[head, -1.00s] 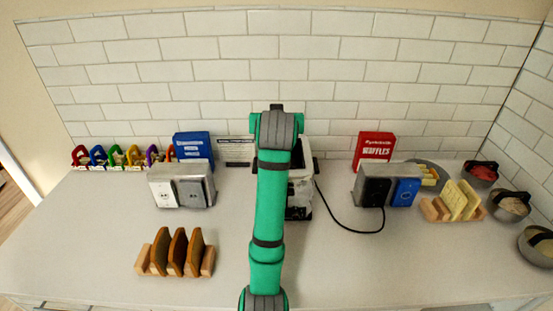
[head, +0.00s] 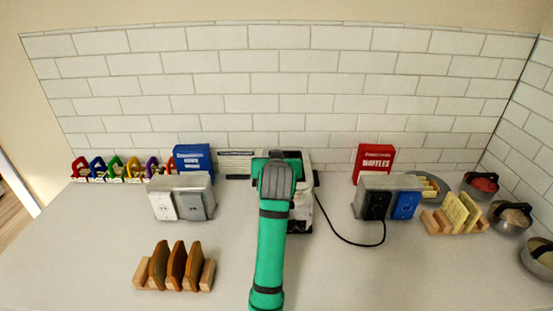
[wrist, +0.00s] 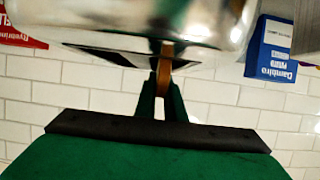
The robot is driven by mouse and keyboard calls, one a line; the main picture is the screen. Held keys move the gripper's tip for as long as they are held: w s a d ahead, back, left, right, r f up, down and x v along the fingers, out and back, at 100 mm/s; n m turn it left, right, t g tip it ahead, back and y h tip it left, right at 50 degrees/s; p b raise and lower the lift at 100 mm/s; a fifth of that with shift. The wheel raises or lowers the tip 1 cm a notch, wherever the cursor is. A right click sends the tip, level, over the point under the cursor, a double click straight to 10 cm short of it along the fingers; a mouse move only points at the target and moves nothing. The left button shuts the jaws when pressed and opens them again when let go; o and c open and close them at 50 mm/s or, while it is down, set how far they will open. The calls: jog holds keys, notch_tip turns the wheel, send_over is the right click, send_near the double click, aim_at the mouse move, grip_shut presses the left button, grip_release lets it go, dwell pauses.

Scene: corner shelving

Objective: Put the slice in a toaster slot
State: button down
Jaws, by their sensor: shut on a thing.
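In the wrist view my gripper (wrist: 162,92) is shut on a thin brown slice (wrist: 165,62), seen edge-on. A shiny metal body, which looks like the toaster (wrist: 120,22), fills the top of that view right by the slice. Whether the slice is inside a slot or only beside the metal, I cannot tell. In the head view the toaster (head: 304,212) stands at the middle of the counter, mostly hidden behind my arm; its slots and my fingers are hidden there.
A wooden rack (head: 208,276) with three brown slices stands front left. Metal outlet boxes stand left (head: 182,198) and right (head: 388,197); a black cord (head: 350,243) runs from the toaster to the right one. Blue (head: 194,158) and red (head: 374,158) boxes stand behind.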

jog(key=shift+f, duration=0.1)
jog(key=c, duration=1.8)
grip_release()
jog(key=shift+c, duration=0.2)
jog(key=shift+s+r, duration=0.3)
jog(key=shift+s, duration=0.05)
jog(key=v, duration=1.1)
jog(key=shift+s, duration=0.1)
jog(key=shift+a, duration=0.1)
